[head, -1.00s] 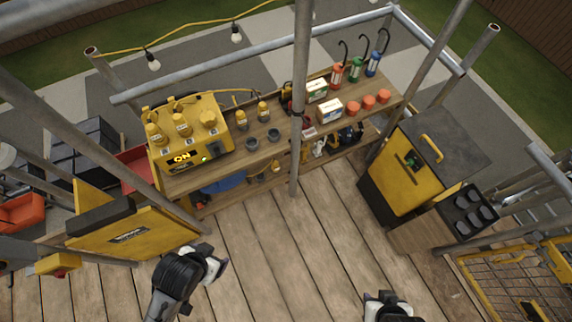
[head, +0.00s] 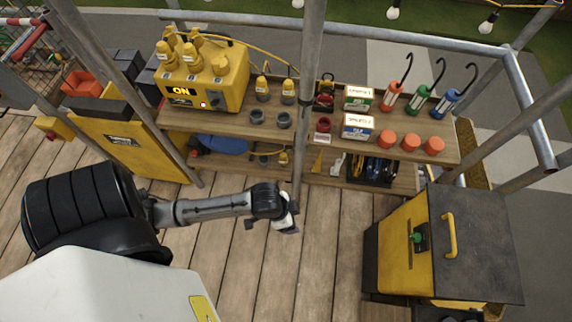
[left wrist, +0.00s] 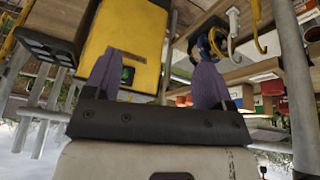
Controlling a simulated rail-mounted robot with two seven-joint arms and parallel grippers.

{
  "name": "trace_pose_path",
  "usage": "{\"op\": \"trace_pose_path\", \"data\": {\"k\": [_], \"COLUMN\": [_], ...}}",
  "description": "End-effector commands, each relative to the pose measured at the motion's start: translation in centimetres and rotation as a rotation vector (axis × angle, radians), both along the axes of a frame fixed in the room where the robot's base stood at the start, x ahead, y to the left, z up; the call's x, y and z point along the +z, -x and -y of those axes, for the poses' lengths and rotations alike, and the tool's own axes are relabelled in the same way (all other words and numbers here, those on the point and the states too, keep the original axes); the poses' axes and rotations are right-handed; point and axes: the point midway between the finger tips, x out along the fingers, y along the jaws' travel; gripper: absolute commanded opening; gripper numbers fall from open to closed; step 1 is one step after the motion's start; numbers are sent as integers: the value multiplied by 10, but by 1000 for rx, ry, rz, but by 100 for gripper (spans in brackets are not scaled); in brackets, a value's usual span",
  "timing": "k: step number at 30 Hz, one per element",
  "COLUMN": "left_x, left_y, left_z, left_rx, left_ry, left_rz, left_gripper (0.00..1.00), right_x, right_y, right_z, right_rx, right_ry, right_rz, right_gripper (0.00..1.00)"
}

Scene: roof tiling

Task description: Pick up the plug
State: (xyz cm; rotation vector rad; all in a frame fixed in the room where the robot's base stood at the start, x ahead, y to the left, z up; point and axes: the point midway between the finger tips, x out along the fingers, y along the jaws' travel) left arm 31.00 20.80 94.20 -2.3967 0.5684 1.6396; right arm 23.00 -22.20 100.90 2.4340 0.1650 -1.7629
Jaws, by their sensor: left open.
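Two yellow plugs with grey lower ends stand on the upper shelf, a left one (head: 262,88) and a right one (head: 288,92). More yellow plugs (head: 190,58) sit on top of the yellow power box (head: 226,84), which shows "ON" and a small green light. I cannot tell which plug the task means. My left gripper (head: 289,216) is over the deck in front of the shelf, apart from the plugs. In the left wrist view its two purple fingers (left wrist: 156,82) are spread with nothing between them. My right gripper is out of view.
The wooden shelf (head: 220,122) also holds grey cups (head: 283,119), orange caps (head: 410,142), small boxes (head: 358,127) and hooked lamps (head: 395,94). A scaffold pole (head: 308,60) stands in front of it. A yellow cabinet (head: 404,240) is at right. The deck (head: 330,240) between is clear.

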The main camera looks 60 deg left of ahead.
Motion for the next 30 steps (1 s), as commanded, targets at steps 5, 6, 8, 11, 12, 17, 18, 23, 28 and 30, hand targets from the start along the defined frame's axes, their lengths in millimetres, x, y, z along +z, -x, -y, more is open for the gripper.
{"op": "trace_pose_path", "data": {"k": [5, 6, 8, 11, 12, 17, 18, 23, 28, 30], "left_x": [-107, -126, -153, -197, -213, -275, -289, -339, -376, -386], "left_y": [-29, -36, -45, -61, -69, -96, -103, -130, -155, -163], "left_z": [-23, -30, -41, -63, -73, -121, -134, -193, -261, -287], "left_rx": [-32, -33, -32, -19, -10, 42, 61, 149, 262, 308], "left_ry": [8, 11, 14, 16, 16, 10, 8, -2, -16, -20], "left_rz": [-8, -10, -15, -20, -22, -23, -20, -2, 35, 54], "left_gripper": [77, 77, 77, 77, 77, 77, 77, 77, 77, 77], "right_x": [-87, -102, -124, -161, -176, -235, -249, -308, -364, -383], "right_y": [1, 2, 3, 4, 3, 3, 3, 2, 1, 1], "right_z": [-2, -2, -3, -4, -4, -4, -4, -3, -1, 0], "right_rx": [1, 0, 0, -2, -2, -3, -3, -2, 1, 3], "right_ry": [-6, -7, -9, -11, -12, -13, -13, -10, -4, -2], "right_rz": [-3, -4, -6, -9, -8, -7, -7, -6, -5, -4], "right_gripper": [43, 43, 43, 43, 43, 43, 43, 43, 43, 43]}}
